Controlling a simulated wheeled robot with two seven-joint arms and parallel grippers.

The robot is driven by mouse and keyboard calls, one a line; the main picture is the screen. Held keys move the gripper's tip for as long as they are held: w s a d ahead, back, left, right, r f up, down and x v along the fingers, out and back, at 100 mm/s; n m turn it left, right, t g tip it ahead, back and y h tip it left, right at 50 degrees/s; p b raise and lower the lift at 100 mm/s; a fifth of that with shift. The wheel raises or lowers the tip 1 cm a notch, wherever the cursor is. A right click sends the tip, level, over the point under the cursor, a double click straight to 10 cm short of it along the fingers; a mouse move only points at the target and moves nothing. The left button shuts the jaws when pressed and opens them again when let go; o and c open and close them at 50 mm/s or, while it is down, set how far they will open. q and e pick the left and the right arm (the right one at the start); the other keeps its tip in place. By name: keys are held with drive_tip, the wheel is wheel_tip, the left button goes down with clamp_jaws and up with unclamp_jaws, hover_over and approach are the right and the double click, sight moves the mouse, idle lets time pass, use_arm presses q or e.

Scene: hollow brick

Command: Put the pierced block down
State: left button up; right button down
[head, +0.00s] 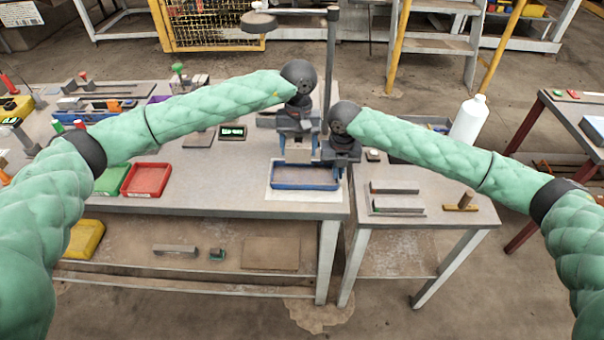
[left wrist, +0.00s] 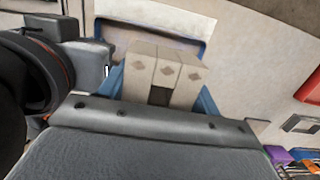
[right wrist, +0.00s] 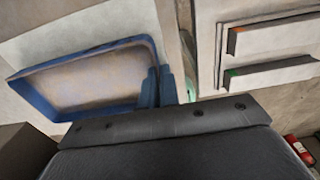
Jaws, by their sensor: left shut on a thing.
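The pierced block (left wrist: 140,72) is pale beige with a dark square gap through its middle. It sits between the blue fingers of my left gripper (left wrist: 160,88), which is shut on it. In the head view the block (head: 299,154) is just above the far side of a blue-rimmed tray (head: 305,187); I cannot tell any contact. The tray lies on a white sheet (head: 278,193) and shows in the right wrist view (right wrist: 80,51). My right gripper (right wrist: 158,88) is shut and empty, its fingers together at the tray's right end.
A red tray (head: 147,180) and a green tray (head: 113,180) lie to the left. A smaller table (head: 430,180) on the right bears grey channel pieces (head: 398,208) and a white bottle (head: 469,120). A dark post (head: 331,60) stands behind my grippers.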

sight(299, 137)
use_arm(q)
wheel_tip(299, 137, down, 9)
drive_tip(key=shift+f, duration=0.1)
idle(0.4)
drive_tip(key=o, duration=0.9)
drive_tip(key=shift+f, duration=0.1)
drive_tip(key=r, duration=0.4)
drive_tip(key=w+r, duration=0.1)
drive_tip(key=r, duration=0.7)
drive_tip(key=shift+w+r, duration=0.1)
drive_tip(key=shift+w, duration=0.15)
use_arm(e)
drive_tip(key=c, duration=1.6)
unclamp_jaws()
drive_tip(key=shift+o, duration=0.2)
